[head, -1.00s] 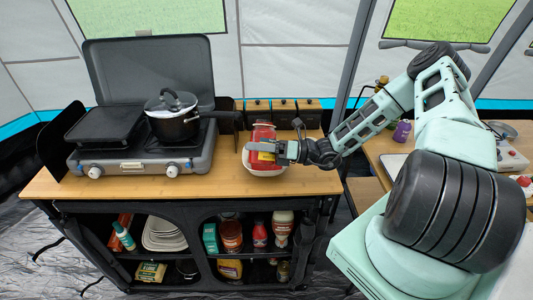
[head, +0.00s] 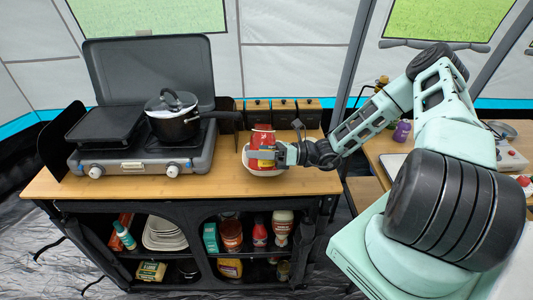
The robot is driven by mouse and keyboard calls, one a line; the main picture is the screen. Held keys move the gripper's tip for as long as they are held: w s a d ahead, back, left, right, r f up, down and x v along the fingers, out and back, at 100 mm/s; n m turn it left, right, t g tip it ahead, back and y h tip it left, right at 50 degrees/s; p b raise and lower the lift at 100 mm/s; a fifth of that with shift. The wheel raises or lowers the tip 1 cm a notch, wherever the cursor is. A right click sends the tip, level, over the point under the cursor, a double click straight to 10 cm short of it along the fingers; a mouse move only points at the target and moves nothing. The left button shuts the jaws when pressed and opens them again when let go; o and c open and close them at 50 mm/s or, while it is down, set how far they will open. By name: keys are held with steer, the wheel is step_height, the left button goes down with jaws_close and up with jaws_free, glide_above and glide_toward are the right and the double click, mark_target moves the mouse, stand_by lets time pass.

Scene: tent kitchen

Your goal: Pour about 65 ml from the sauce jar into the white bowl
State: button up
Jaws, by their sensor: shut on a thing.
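The sauce jar (head: 262,138), red with a yellow patch, is held over the white bowl (head: 262,172) on the right part of the wooden counter. My gripper (head: 279,155) is shut on the jar from the right. The jar stands close to upright in the picture and hides most of the bowl; the bowl's front wall shows below it. I cannot see the jar's mouth clearly, nor any sauce in the bowl.
A camping stove (head: 140,153) with a lidded pot (head: 173,118) stands left on the counter (head: 200,187). The pot's handle points toward the bowl. Dark canisters (head: 284,112) stand behind the bowl. Bare counter lies in front. A purple item (head: 402,131) is on the right table.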

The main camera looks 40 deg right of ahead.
steer(key=shift+s+a+f+n+p, duration=0.1)
steer(key=shift+s+a+n+p, duration=0.1)
steer(key=shift+n, duration=0.35)
steer(key=shift+s+a+f+n+p, duration=0.1)
steer(key=shift+a+n+p, duration=0.05)
steer(key=shift+n, duration=0.4)
steer(key=shift+r+g, duration=0.1)
steer(key=shift+g, duration=0.3)
